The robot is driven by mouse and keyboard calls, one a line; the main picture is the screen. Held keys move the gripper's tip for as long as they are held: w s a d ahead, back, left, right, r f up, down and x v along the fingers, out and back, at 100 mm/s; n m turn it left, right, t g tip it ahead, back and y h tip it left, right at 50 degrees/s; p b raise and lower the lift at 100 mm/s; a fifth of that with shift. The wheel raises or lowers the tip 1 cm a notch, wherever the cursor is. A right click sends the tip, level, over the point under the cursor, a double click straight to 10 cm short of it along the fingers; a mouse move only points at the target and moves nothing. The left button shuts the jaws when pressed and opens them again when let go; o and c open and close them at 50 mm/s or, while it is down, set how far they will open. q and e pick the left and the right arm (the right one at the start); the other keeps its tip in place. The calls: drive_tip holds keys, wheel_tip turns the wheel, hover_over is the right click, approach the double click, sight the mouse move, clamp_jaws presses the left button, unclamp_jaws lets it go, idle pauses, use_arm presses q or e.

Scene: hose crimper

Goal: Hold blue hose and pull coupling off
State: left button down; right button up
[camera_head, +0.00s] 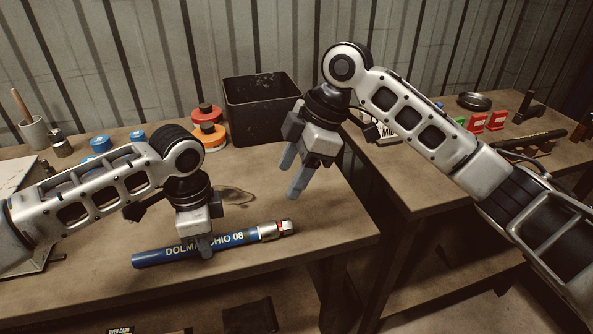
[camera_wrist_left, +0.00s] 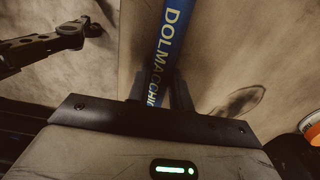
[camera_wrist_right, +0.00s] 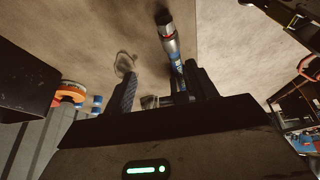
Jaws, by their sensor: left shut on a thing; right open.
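The blue hose (camera_head: 160,255) with yellow lettering lies along the front part of the wooden table. A silver metal coupling (camera_head: 277,230) with a red mark sits on its right end. My left gripper (camera_head: 205,246) points down and is shut on the hose near its middle; the hose between its fingers also shows in the left wrist view (camera_wrist_left: 171,50). My right gripper (camera_head: 293,180) is open and empty, in the air above and behind the coupling. In the right wrist view the coupling (camera_wrist_right: 168,40) shows beyond the fingers.
A black bin (camera_head: 262,112) stands at the back of the table. Orange and red spools (camera_head: 208,133) and blue caps (camera_head: 100,144) stand to its left. A second table (camera_head: 430,180) with red and green items is at the right. The table around the coupling is clear.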

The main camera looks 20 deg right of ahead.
sight(287, 220)
drive_tip(key=shift+n+g, duration=0.4)
drive_tip(key=x, duration=0.7)
drive_tip(key=s+x, duration=0.1)
drive_tip(key=x, duration=0.3)
drive_tip(key=shift+s+f, duration=0.1)
drive_tip(key=shift+f, duration=0.35)
drive_tip(key=shift+d, duration=0.1)
clamp_jaws()
use_arm(q)
drive_tip(key=shift+w+a, duration=0.1)
drive_tip(key=shift+a, duration=0.15)
use_arm(e)
drive_tip(key=shift+d, duration=0.8)
use_arm(q)
drive_tip(key=shift+f, duration=0.1)
use_arm(e)
drive_tip(key=shift+d, duration=0.65)
